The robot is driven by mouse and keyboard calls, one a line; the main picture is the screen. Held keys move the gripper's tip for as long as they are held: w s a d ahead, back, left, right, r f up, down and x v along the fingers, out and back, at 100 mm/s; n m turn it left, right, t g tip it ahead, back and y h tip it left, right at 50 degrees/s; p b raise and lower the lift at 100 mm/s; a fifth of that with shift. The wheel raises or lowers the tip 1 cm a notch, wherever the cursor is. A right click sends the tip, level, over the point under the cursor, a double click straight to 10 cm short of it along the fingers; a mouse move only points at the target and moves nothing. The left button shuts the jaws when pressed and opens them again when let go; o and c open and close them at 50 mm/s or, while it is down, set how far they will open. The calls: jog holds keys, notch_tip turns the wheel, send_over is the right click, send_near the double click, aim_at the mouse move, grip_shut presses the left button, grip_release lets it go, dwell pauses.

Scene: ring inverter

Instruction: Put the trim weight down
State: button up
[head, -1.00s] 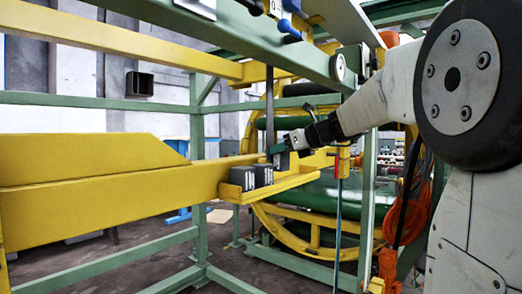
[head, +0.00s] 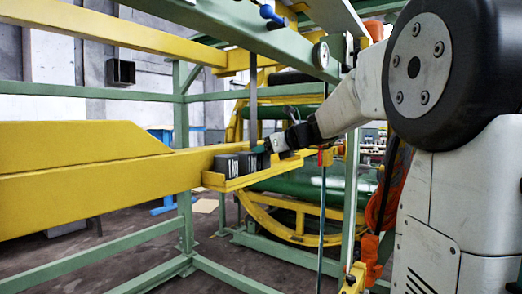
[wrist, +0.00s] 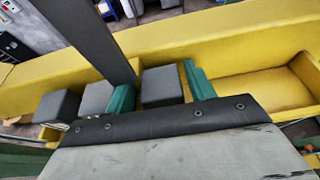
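The trim weight, a dark grey block (wrist: 162,86), stands between the two teal fingers of my gripper (wrist: 160,88) in the wrist view. A narrow gap shows on each side of it, so the fingers look slightly open around it. It is low in the yellow tray (wrist: 265,88), though its underside is hidden. In the head view my gripper (head: 262,150) is at the tray, just right of two similar dark blocks, a left one (head: 226,166) and a right one (head: 246,163). The weight between the fingers is not clearly visible there.
The same two blocks stand left of my gripper in the wrist view (wrist: 57,106) (wrist: 96,97). A dark upright bar (head: 253,95) rises close by. A green rail (head: 290,60) crosses above. The tray's right part is empty.

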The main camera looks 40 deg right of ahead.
jog(key=shift+o, duration=0.3)
jog(key=shift+r, duration=0.1)
jog(key=shift+s+d+r, duration=0.1)
jog(key=shift+s+r, duration=0.05)
jog(key=shift+s, duration=0.05)
jog(key=v, duration=1.1)
jog(key=s+a+f+n+g, duration=0.35)
jog(key=a+f+n, duration=0.3)
jog(key=a, duration=0.25)
jog(key=s+a+f+n+g, duration=0.35)
jog(key=a+f+n, duration=0.3)
jog(key=a, duration=0.25)
jog(key=s+a+f+n+g+h, duration=0.2)
jog(key=s+f+n, duration=0.5)
jog(key=s+n, duration=0.2)
jog(key=s+a+f+n+g+h, duration=0.2)
jog(key=s+f+n+g, duration=0.1)
jog(key=s+f+n, duration=0.4)
jog(key=s+n, duration=0.2)
jog(key=n, duration=0.1)
jog(key=shift+a+f+h, duration=0.2)
jog(key=shift+a+h, duration=0.2)
